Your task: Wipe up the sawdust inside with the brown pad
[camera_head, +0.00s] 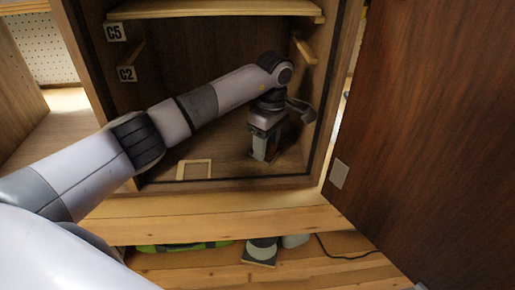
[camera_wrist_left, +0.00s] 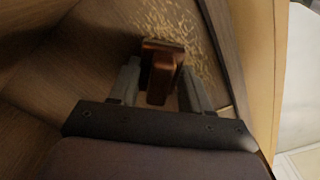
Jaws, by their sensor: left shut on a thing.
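My left gripper (camera_head: 259,155) reaches down inside the open cabinet, low over its floor at the right side. In the left wrist view my left gripper (camera_wrist_left: 160,85) is shut on the brown pad (camera_wrist_left: 163,62), which sits between its two grey fingers. The sawdust (camera_wrist_left: 185,22) shows there as pale specks on the cabinet floor, beyond the pad and to its right. Whether the pad touches the floor is hard to tell. In the head view the pad is largely hidden by the gripper. My right gripper is not seen.
The cabinet door (camera_head: 430,110) stands open at the right. A shelf (camera_head: 215,9) spans the cabinet above my arm. A small wooden frame (camera_head: 194,169) lies near the cabinet's front edge. A sander-like tool (camera_head: 261,250) and a green item (camera_head: 185,247) sit below the cabinet.

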